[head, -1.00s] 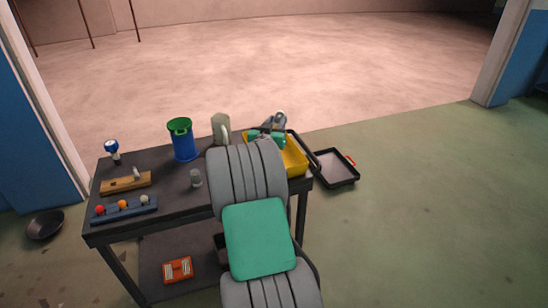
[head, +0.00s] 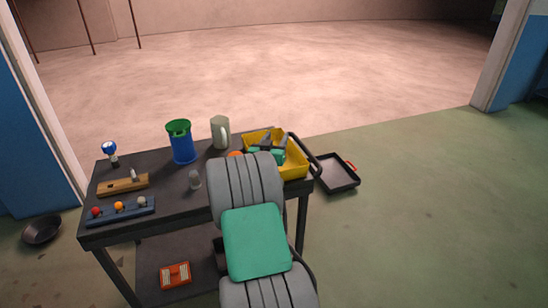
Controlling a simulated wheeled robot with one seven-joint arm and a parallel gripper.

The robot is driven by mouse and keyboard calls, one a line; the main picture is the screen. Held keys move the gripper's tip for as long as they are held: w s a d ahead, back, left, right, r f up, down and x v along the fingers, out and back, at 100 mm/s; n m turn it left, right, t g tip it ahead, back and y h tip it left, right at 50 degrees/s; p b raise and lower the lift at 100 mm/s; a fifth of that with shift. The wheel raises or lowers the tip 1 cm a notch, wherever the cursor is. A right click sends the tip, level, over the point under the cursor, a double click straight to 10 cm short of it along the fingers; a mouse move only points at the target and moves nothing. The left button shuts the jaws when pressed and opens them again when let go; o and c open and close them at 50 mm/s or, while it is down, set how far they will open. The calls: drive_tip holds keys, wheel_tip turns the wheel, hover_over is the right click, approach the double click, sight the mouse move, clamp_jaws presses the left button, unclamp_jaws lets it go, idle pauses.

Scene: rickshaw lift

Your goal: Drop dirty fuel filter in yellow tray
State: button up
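The yellow tray (head: 294,168) sits at the right end of the dark workbench. My gripper (head: 275,143) is over the tray, with its two grey fingers apart and pointing at its inside. It looks open, and I see nothing between the fingers. I cannot make out the dirty fuel filter for sure; my arm and gripper hide part of the tray.
A black tray (head: 338,173) lies on the floor to the right. A black bowl (head: 42,230) is at left.

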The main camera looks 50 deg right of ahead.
drive_tip(key=shift+o, duration=0.8)
drive_tip(key=b+v, duration=0.1)
drive_tip(key=v, duration=0.7)
